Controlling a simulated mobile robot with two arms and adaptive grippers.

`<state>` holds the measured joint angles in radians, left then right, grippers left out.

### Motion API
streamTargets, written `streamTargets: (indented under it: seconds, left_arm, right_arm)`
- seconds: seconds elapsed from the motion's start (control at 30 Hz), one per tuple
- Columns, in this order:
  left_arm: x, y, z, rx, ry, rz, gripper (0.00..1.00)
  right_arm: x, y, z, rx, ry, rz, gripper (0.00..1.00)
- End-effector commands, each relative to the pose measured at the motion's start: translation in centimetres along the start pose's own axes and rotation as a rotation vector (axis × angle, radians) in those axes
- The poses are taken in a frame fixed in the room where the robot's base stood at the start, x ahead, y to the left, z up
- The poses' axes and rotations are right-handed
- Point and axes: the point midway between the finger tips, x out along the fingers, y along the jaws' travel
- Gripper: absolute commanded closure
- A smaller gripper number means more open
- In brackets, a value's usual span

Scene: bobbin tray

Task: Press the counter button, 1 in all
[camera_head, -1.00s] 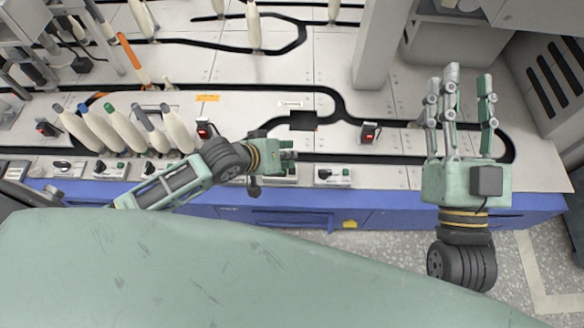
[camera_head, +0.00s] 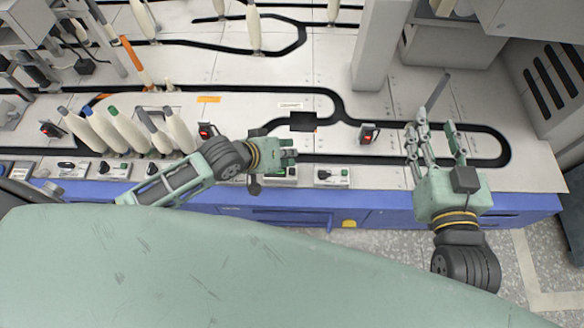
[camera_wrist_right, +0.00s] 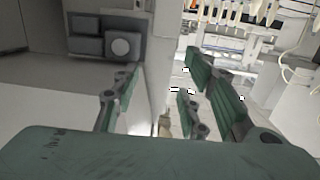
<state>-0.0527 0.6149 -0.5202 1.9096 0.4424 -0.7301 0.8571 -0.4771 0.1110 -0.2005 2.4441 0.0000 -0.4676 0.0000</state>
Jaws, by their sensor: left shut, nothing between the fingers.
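Small control boxes with knobs and buttons line the front edge of the bench. One box (camera_head: 284,178) lies beneath my left gripper (camera_head: 292,156), which hides much of it. My left gripper is shut and empty; I cannot tell whether its fingertips touch the box. Another box (camera_head: 331,176) stands uncovered just to its right. I cannot tell from the view which control is the counter button. My right gripper (camera_head: 434,128) is open and empty over the right part of the bench; its spread fingers also show in the right wrist view (camera_wrist_right: 160,100).
Pale bobbins (camera_head: 125,130) stand in a row left of my left arm. A small white label (camera_head: 290,105) and a dark rectangle (camera_head: 303,121) lie behind my left gripper. Red-lit devices (camera_head: 368,133) stand along the black track. A grey post (camera_head: 378,50) rises behind.

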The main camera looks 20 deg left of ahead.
Motion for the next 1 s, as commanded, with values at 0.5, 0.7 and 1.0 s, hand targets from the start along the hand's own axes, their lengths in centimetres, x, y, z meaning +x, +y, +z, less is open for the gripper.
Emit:
streamTargets:
  seconds: [0.5, 0.7, 1.0]
  left_arm:
    - [-0.7, 0.5, -0.5, 0.0, 0.0, 0.0, 1.0]
    - [-0.9, 0.6, -0.6, 0.0, 0.0, 0.0, 1.0]
    - [-1.2, 0.8, -0.8, 0.0, 0.0, 0.0, 1.0]
  right_arm:
    - [-1.4, 0.7, 5.1, -0.002, -0.261, 0.015, 0.6]
    - [-2.3, 0.9, 6.8, -0.002, -0.352, 0.021, 0.6]
    - [-4.0, 1.3, 9.3, -0.002, -0.487, 0.029, 0.6]
